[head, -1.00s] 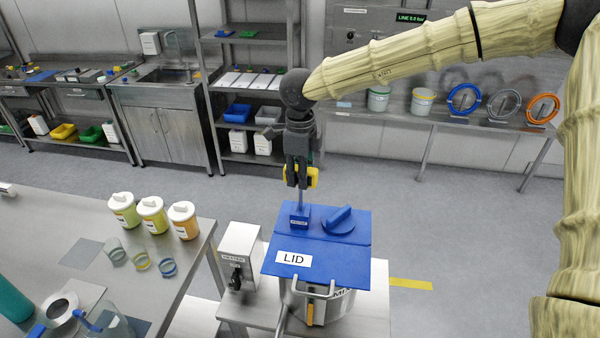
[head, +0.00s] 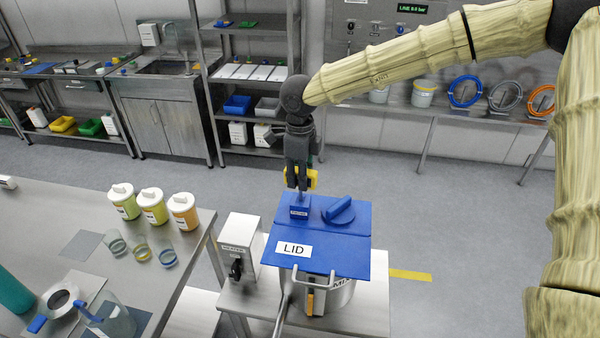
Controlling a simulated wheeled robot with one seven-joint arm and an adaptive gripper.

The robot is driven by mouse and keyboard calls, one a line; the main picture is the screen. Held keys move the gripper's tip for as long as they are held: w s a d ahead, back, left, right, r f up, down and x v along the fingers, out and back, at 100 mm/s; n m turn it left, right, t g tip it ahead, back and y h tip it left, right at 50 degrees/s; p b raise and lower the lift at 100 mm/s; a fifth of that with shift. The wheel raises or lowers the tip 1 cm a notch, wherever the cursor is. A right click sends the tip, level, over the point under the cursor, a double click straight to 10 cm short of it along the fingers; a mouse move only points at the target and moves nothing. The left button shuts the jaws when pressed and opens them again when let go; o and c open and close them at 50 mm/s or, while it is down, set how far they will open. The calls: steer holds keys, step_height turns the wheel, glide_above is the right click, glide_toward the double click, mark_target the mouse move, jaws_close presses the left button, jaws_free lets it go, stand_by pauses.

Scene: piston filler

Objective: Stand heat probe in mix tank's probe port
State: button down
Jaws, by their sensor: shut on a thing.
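The mix tank (head: 338,298) is a steel pot under a blue lid (head: 345,262) marked LID. A small blue probe port block (head: 299,212) with a white label stands on the lid's back left part. My gripper (head: 298,184) is over this block and shut on the heat probe, whose yellow part (head: 314,180) shows beside the fingers. A short length of the probe's thin grey rod (head: 300,197) shows upright between the fingers and the block. Its lower end is hidden, apparently inside the port; the depth cannot be told.
A blue knob (head: 338,210) sits on the lid just right of the port. A heater box (head: 240,246) stands left of the tank. The steel table (head: 60,215) at left holds several lidded jars and glass rings. Clear floor lies behind the tank.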

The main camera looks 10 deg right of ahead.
steer(key=shift+f+b, duration=0.35)
steer(key=shift+f, duration=2.25)
steer(key=c, duration=1.1)
jaws_free()
step_height(320, 180, up, 12)
steer(key=shift+f, duration=0.1)
